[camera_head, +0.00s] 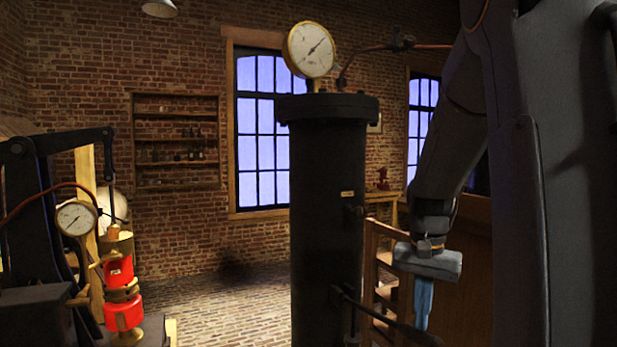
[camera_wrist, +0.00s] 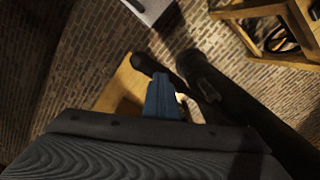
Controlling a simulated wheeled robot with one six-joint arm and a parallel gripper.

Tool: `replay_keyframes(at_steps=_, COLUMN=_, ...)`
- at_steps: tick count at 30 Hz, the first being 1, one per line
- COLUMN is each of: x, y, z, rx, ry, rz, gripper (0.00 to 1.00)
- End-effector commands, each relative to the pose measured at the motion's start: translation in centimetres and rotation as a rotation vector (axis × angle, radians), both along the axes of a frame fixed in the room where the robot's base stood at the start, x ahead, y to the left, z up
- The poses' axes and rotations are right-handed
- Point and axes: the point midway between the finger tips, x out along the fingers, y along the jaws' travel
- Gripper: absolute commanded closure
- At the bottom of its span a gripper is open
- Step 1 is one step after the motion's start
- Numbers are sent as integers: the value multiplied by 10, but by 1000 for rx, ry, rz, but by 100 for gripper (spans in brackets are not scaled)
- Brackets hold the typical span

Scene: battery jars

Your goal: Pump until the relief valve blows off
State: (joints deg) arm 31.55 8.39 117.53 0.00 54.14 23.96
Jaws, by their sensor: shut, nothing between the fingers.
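A tall black cylinder (camera_head: 326,200) stands in the middle of the head view, with a round brass-rimmed gauge (camera_head: 310,50) on top, its needle slanting to the upper right. A dark bar (camera_head: 390,322) runs low past its right side. My gripper (camera_head: 422,322) has blue fingers, points down right of the cylinder and is shut and empty. In the wrist view the fingers (camera_wrist: 162,88) are together near dark rods (camera_wrist: 205,78); I cannot tell whether they touch. I cannot tell which part is the relief valve.
At the left stands a black frame (camera_head: 25,215) with a red-and-brass unit (camera_head: 120,285) and a smaller gauge (camera_head: 76,218). A wooden stand (camera_head: 374,262) is behind my gripper. Wall shelves (camera_head: 176,142) hold small items. The brick floor (camera_head: 235,300) left of the cylinder is clear.

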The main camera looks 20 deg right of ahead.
Motion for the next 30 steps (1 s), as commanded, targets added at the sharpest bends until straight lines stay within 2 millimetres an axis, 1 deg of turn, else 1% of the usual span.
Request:
replay_keyframes(at_steps=1, x=0, y=0, z=5, rx=-1, ry=-1, rz=0, gripper=100)
replay_keyframes(at_steps=3, x=0, y=0, z=8, rx=0, ry=0, rz=0, gripper=100)
replay_keyframes(at_steps=16, x=0, y=0, z=7, rx=0, ry=0, rz=0, gripper=100)
replay_keyframes(at_steps=20, x=0, y=0, z=-8, rx=0, ry=1, rz=0, gripper=100)
replay_keyframes(at_steps=30, x=1, y=0, z=-58, rx=1, ry=1, rz=0, gripper=100)
